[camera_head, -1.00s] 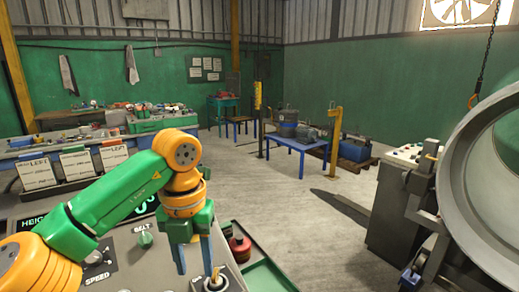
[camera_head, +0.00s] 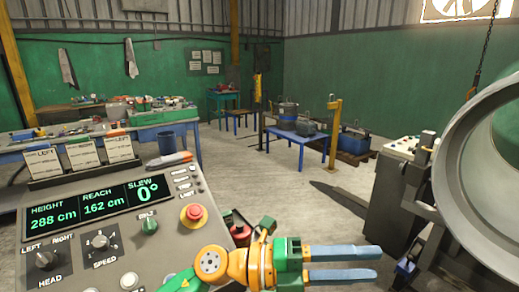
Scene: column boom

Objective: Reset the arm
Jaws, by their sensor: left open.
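The grey control console (camera_head: 100,240) fills the lower left. Its display (camera_head: 95,205) reads height 288 cm, reach 162 cm and slew 0°. A red mushroom button (camera_head: 194,213) on a yellow ring stands at the panel's right side. A green knob (camera_head: 150,226), a speed knob (camera_head: 100,242) and a head left/right knob (camera_head: 47,260) sit on the panel. My left gripper (camera_head: 372,263) is past the console's right edge, fingers pointing right, open and empty. The joystick seen before is not visible. My right gripper is out of view.
A large grey ring (camera_head: 455,165) stands at the right.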

